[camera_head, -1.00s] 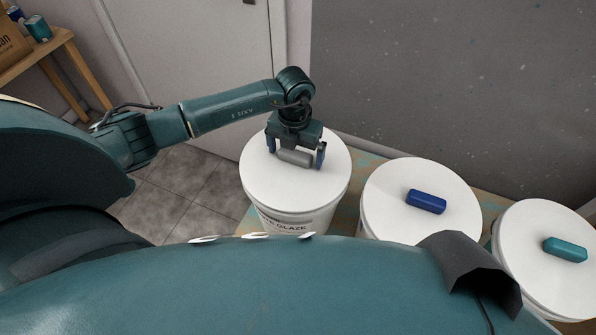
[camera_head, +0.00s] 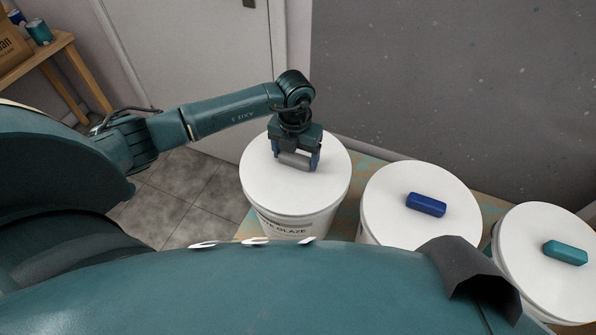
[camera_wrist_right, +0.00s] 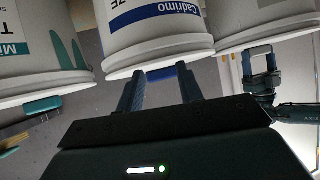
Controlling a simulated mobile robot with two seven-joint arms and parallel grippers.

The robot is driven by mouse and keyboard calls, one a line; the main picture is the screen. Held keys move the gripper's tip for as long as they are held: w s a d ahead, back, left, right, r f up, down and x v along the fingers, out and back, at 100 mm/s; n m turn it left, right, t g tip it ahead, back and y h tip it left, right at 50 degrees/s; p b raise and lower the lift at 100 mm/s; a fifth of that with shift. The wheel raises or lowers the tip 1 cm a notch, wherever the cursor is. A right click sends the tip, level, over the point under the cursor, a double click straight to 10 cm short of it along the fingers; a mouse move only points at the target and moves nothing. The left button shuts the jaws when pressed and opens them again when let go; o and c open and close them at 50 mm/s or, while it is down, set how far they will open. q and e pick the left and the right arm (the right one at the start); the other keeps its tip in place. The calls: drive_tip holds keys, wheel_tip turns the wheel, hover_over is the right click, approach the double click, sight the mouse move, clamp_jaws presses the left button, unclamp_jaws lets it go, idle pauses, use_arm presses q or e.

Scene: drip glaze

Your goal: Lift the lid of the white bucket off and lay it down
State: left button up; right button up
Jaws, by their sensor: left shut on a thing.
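The left white bucket (camera_head: 275,222) has a glaze label and a flat white lid (camera_head: 268,190) with a grey-white bar handle (camera_head: 296,160). The lid sits on the bucket. My left gripper (camera_head: 296,164) reaches down over it and is shut on the handle. The right wrist view, upside down, also shows this gripper (camera_wrist_right: 263,52) at the handle. My right gripper (camera_wrist_right: 160,90) shows there with its two fingers apart and nothing held between them. It is not visible in the head view.
To the right stand a white bucket with a blue lid handle (camera_head: 426,204) and one with a teal handle (camera_head: 565,252). A grey wall (camera_head: 460,80) rises close behind. A wooden side table (camera_head: 45,58) is at the far left. Tiled floor (camera_head: 185,205) lies left of the buckets.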

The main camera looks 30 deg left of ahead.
sight(296, 156)
use_arm(q)
drive_tip(key=shift+c, duration=0.6)
drive_tip(key=shift+r, duration=0.2)
drive_tip(key=shift+r+p, duration=0.8)
drive_tip(key=shift+r, duration=0.15)
drive_tip(key=shift+r+p, duration=1.95)
drive_tip(key=shift+r, duration=0.45)
